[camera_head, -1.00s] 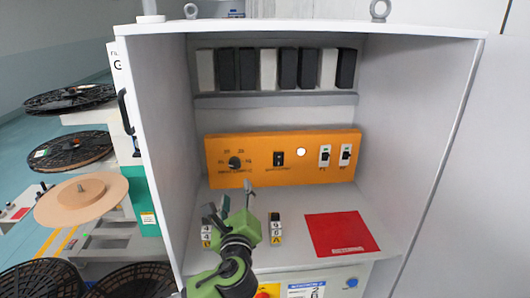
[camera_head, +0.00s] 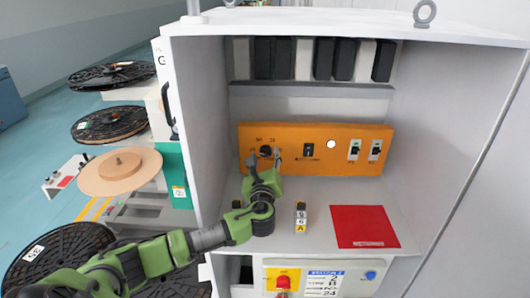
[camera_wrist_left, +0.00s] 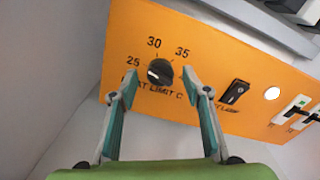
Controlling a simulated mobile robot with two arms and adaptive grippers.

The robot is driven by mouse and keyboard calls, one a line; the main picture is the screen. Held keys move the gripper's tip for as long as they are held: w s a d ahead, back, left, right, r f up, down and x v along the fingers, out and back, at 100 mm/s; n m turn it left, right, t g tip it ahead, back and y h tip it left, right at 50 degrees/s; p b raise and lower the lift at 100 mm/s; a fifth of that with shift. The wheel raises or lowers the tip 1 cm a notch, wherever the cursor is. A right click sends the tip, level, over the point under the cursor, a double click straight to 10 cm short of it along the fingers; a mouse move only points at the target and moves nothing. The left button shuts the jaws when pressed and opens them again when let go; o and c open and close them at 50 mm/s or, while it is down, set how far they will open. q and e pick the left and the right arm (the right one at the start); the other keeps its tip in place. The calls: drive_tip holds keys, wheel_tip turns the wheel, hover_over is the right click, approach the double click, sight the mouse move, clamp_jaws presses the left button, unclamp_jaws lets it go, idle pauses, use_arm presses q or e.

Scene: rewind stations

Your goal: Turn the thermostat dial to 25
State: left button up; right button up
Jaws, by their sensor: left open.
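The black thermostat dial (camera_head: 265,151) is on the left of the orange panel (camera_head: 300,165) inside the open cabinet. In the left wrist view the dial (camera_wrist_left: 160,72) has 25 at its left, 30 above and 35 at upper right. A light mark shows on the knob's left side; I cannot tell exactly where it points. My left gripper (camera_head: 263,163) is in front of the panel at the dial. In the left wrist view the open fingers (camera_wrist_left: 160,84) stand on either side of the knob, with gaps visible. They cover part of the lettering. My right gripper is not in view.
Right of the dial are a black rocker switch (camera_head: 309,151), a white lamp (camera_head: 331,144) and two breakers (camera_head: 354,150). A red sheet (camera_head: 363,227) and a small labelled block (camera_head: 300,216) are on the shelf. Cabinet side walls bound the space.

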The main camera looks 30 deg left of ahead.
use_arm(q)
drive_tip(key=shift+w+a, duration=0.35)
drive_tip(key=shift+w, duration=0.2)
drive_tip(key=c, duration=1.1)
drive_tip(key=shift+f+n+b, duration=0.3)
drive_tip(key=shift+n+b, duration=0.45)
drive_tip(key=shift+n, duration=0.05)
drive_tip(key=shift+n+b, duration=0.35)
drive_tip(key=shift+n, duration=0.15)
drive_tip(key=shift+r+n, duration=0.25)
drive_tip(key=shift+n, duration=0.05)
drive_tip(key=o, duration=1.1)
